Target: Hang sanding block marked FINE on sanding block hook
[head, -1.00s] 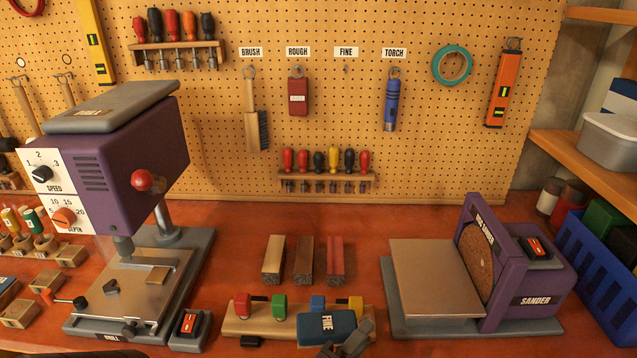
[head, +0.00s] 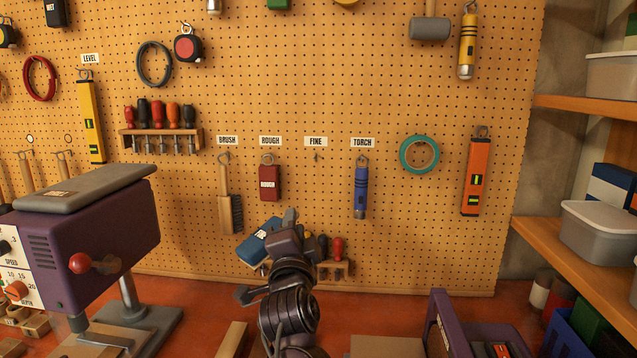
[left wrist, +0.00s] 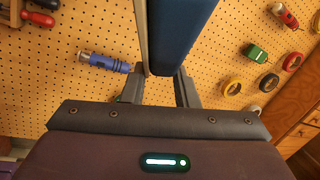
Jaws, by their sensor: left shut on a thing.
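The blue sanding block (head: 259,243) is held tilted in front of the pegboard, below and left of the hook under the FINE label (head: 316,141). That hook (head: 316,156) is bare. My left gripper (head: 287,222) is shut on the block, low in front of the board. In the left wrist view the block (left wrist: 184,32) rises between the fingers (left wrist: 160,88); its top runs out of the frame. The lettering on it is too small to read now. My right gripper is not in view.
The red ROUGH block (head: 270,182) hangs left of the bare hook, and the blue torch (head: 361,190) hangs right of it. A screwdriver rack (head: 338,267) is partly hidden behind my arm.

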